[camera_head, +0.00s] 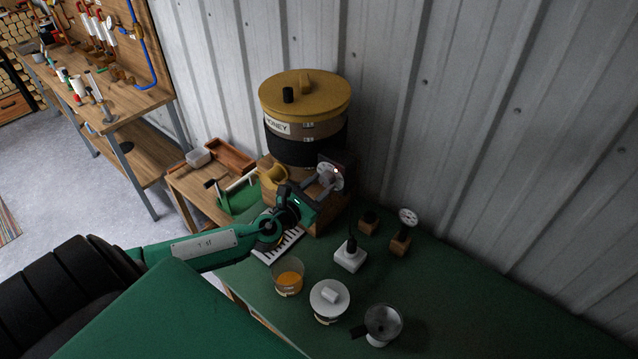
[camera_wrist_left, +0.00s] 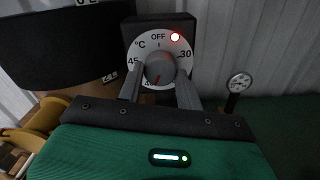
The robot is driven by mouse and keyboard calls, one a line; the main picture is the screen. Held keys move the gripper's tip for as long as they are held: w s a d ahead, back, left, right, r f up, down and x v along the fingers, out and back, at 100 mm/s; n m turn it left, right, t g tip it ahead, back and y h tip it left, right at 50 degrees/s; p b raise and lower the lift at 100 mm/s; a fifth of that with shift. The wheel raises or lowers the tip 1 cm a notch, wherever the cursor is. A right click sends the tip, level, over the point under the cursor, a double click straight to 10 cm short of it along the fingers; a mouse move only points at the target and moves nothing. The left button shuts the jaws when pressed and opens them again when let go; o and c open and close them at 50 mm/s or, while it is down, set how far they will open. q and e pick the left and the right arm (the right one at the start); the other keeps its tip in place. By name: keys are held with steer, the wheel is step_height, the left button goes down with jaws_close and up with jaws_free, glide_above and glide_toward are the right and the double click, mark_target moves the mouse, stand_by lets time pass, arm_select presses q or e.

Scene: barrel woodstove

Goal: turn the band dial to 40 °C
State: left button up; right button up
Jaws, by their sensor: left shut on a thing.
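The band dial (camera_wrist_left: 160,40) is a round white face on a dark box, marked OFF at the top, 30 at the right and 45 at the left. A figure at the lower left is partly hidden. Its grey centre knob (camera_wrist_left: 159,68) has a red mark pointing down and slightly left. A red lamp glows at the upper right of the face. In the head view the dial (camera_head: 336,176) is beside the black band (camera_head: 290,144) on the honey tank (camera_head: 276,113). My left gripper (camera_head: 320,183) is shut on the knob, one finger each side. My right gripper is not in view.
The green bench top (camera_head: 440,285) holds a jar of honey (camera_head: 288,277), a white-lidded pot (camera_head: 329,299), a strainer (camera_head: 382,323), a white block (camera_head: 350,256) and a gauge (camera_head: 406,218) on a wooden block. A corrugated wall stands behind. The bench's right part is clear.

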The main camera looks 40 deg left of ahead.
arm_select(q)
steer(key=shift+f+m, duration=0.1)
steer(key=shift+m, duration=0.4)
steer(key=o, duration=1)
steer(key=shift+s+f, duration=0.1)
steer(key=shift+s, duration=0.4)
steer(key=shift+s+a+b, duration=0.15)
steer(key=shift+s+b, duration=0.65)
steer(key=shift+s, duration=1.35)
steer(key=shift+s+a+b, duration=0.2)
steer(key=shift+s+b, duration=0.6)
steer(key=shift+s, duration=1.3)
steer(key=shift+s+a+b, duration=0.15)
steer(key=shift+s+b, duration=0.65)
steer(key=shift+s, duration=1.35)
